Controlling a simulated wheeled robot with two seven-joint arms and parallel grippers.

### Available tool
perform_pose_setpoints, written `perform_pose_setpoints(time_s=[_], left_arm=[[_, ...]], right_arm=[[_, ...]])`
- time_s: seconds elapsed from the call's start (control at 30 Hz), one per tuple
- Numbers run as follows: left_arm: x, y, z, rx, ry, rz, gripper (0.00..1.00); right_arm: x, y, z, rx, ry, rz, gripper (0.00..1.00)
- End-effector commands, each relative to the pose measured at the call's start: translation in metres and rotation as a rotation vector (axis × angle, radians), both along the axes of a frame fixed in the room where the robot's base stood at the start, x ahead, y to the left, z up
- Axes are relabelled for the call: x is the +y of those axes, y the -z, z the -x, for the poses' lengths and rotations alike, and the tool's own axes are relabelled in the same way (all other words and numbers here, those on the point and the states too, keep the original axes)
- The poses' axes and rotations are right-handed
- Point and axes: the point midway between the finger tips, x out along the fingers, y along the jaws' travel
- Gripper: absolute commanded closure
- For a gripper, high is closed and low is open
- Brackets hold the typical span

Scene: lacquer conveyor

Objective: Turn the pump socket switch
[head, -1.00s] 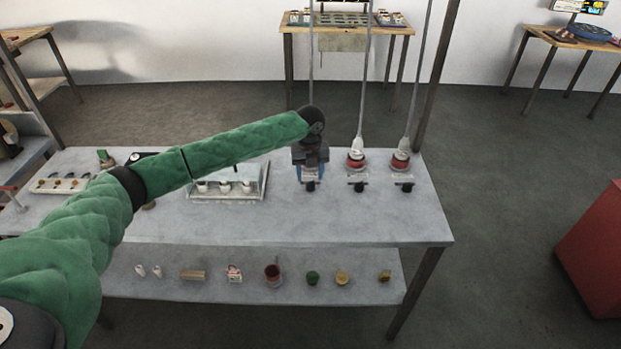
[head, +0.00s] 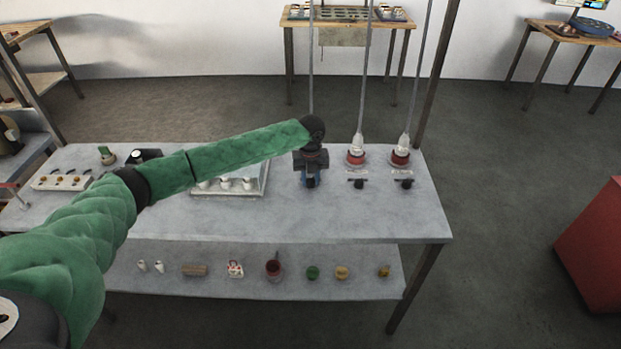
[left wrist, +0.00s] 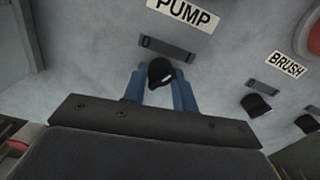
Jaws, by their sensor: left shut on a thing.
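The pump socket switch (left wrist: 160,72) is a small black knob in the left wrist view, below a white PUMP label (left wrist: 184,14) and a dark slotted plate (left wrist: 167,50). My left gripper (left wrist: 160,88) has its blue fingers on either side of the knob and is shut on it. In the head view the left gripper (head: 311,178) points down at the leftmost of three sockets and hides most of it. My right gripper is in neither view.
Two red sockets with grey plugs and cords (head: 356,155) (head: 400,157) stand to the right, each with a black knob in front. A BRUSH label (left wrist: 286,64) marks one. A clear-covered tray (head: 228,180) lies left. The front of the tabletop (head: 290,222) is clear.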

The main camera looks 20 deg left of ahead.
Motion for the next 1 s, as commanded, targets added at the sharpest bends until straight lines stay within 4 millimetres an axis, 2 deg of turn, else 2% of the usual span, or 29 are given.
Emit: perform_pose_setpoints(time_s=[0.27, 0.73, 1.0], left_arm=[[0.0, -0.001, 0.0, 0.002, -0.053, 0.001, 0.95], [0.0, -0.003, 0.0, 0.002, -0.421, 0.0, 0.95], [-0.001, -0.003, 0.0, 0.002, -0.675, 0.001, 0.95]], right_arm=[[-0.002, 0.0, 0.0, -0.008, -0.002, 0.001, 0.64], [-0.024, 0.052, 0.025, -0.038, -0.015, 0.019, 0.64], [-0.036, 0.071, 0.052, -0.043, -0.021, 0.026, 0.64]])
